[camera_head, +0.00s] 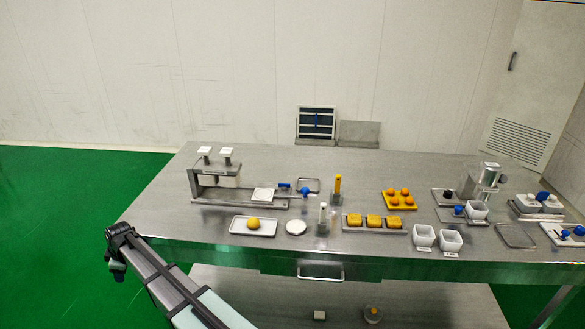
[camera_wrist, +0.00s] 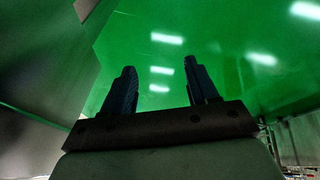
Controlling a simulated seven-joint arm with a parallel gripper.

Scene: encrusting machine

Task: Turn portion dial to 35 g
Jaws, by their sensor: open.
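No dial with readable gram marks shows, so I cannot tell which control is the portion dial. Small candidates at the right of the table are a black knob (camera_head: 447,193) and a blue knob (camera_head: 458,210) near a silver machine part (camera_head: 486,180). Two blue knobs (camera_head: 572,232) sit on a plate at the far right edge. My gripper (camera_wrist: 161,85) is open and empty in the wrist view, with green floor beyond its fingers. In the head view my arm is at the lower left, off the table's front left corner, far from the knobs.
The back strip is mostly clear.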

